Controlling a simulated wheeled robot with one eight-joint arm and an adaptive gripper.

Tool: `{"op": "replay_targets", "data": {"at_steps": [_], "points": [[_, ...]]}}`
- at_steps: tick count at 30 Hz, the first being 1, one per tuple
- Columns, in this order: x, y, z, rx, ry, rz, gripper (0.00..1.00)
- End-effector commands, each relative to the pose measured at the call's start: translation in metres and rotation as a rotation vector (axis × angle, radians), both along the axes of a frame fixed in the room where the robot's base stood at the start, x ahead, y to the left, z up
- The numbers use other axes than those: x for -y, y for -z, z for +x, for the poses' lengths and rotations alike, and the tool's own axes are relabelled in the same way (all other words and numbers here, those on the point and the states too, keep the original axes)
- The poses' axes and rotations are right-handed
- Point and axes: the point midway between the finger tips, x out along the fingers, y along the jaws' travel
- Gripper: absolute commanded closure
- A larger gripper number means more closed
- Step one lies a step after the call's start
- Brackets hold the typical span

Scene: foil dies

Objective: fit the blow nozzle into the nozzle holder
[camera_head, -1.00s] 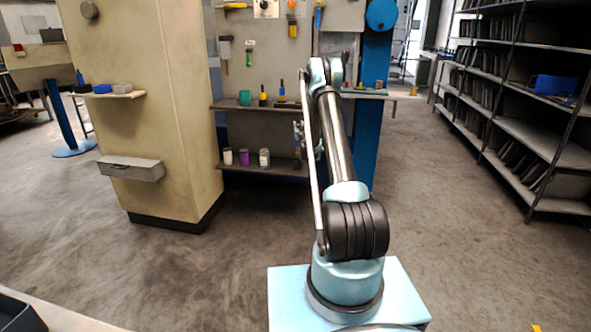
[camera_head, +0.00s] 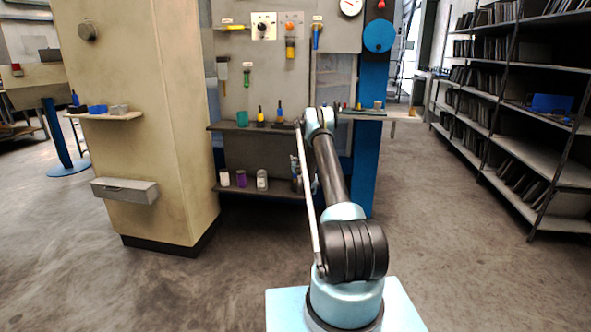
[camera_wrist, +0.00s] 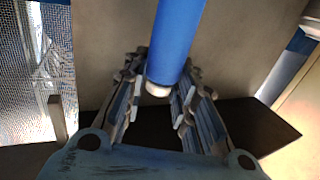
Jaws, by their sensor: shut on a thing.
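A blue cylinder (camera_wrist: 176,40) with a pale rounded end sits between the fingers of my gripper (camera_wrist: 160,72) in the wrist view; I take it to be the blow nozzle. The fingers are shut on it, and its far part runs out of the top of the picture. In the head view my gripper (camera_head: 303,181) is mostly hidden behind my arm, in front of the lower shelf area of the tool panel. I cannot make out the nozzle holder for certain in either view.
The tool panel (camera_head: 270,85) carries several hanging tools. Its upper shelf (camera_head: 225,126) holds a teal cup and small tools; the lower shelf (camera_head: 230,189) holds several small containers. A blue post (camera_head: 364,165) stands at right, a beige pillar (camera_head: 150,180) at left. Floor in front is clear.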

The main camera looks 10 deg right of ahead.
Motion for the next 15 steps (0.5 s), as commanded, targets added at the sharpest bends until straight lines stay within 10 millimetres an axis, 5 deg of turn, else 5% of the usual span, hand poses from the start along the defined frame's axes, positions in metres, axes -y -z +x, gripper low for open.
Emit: {"op": "replay_targets", "data": {"at_steps": [7, 15], "points": [[-0.001, 0.029, 0.000, 0.000, 0.000, 0.000, 1.00], [-0.001, 0.032, 0.000, 0.000, 0.000, 0.000, 1.00]]}}
